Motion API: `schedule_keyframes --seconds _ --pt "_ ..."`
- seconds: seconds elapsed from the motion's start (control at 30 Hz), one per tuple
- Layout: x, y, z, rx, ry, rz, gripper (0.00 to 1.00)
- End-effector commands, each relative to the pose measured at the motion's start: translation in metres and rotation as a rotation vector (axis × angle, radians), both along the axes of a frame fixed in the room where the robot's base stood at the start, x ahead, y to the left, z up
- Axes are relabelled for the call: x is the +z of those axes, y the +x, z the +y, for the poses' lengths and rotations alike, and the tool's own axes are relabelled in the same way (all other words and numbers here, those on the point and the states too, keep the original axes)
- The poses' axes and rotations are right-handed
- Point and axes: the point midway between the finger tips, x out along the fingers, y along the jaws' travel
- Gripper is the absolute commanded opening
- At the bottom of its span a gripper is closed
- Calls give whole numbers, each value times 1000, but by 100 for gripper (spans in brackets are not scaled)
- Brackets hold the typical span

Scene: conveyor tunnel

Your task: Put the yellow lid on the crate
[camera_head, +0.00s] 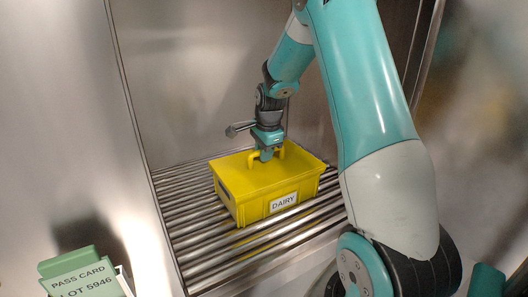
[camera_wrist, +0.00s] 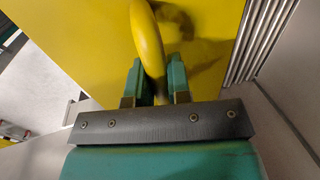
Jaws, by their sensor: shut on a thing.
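The yellow crate (camera_head: 250,212), with a white DAIRY label on its front, stands on the rollers. The flat yellow lid (camera_head: 262,177) covers the crate's top, lined up with its rim. Whether it rests on the rim or hangs just over it I cannot tell. My gripper (camera_head: 266,155) is above the lid, shut on the lid's arched yellow handle. In the wrist view, the two green fingers of my gripper (camera_wrist: 155,85) stand on either side of the handle (camera_wrist: 146,40), with the lid's flat top (camera_wrist: 85,45) behind.
Metal rollers (camera_head: 185,222) run under and around the crate. Shiny steel walls (camera_head: 180,90) stand at the back and left of the tunnel. My arm fills the right side.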

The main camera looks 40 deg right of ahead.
Motion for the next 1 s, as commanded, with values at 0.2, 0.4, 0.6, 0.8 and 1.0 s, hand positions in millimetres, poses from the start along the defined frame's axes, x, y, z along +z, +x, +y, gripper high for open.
schedule_keyframes --seconds 0.2,0.4,0.6,0.8,1.0 --pt "0 0 0 0 0 1 43" --pt "0 0 0 0 0 1 48" --pt "6 -1 0 0 -1 -2 48" --pt "41 -7 2 0 -3 -7 48" --pt "93 -17 4 0 -3 -7 48"
